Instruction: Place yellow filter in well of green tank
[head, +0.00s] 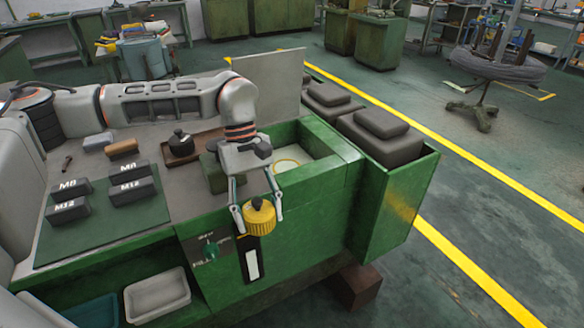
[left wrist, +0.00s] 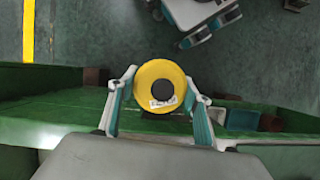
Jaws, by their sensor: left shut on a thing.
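The yellow filter (head: 259,218) is a ribbed yellow cylinder with a dark knob on top. My left gripper (head: 257,211) is shut on it, with one finger on each side. In the head view it hangs in front of the green tank's front face. In the left wrist view the filter (left wrist: 161,87) shows from above, with a black centre and a small white label, between the fingers (left wrist: 160,95). The green tank (head: 345,190) has a pale recessed well (head: 300,147) with a yellow ring (head: 286,166) on its floor, partly hidden by my arm.
Dark blocks lie on a green mat (head: 100,221) at the left. A dark round-knobbed object (head: 181,143) sits on a brown tray behind my wrist. A grey panel (head: 270,82) stands behind the well. Dark stacked pads (head: 374,136) fill the right bin.

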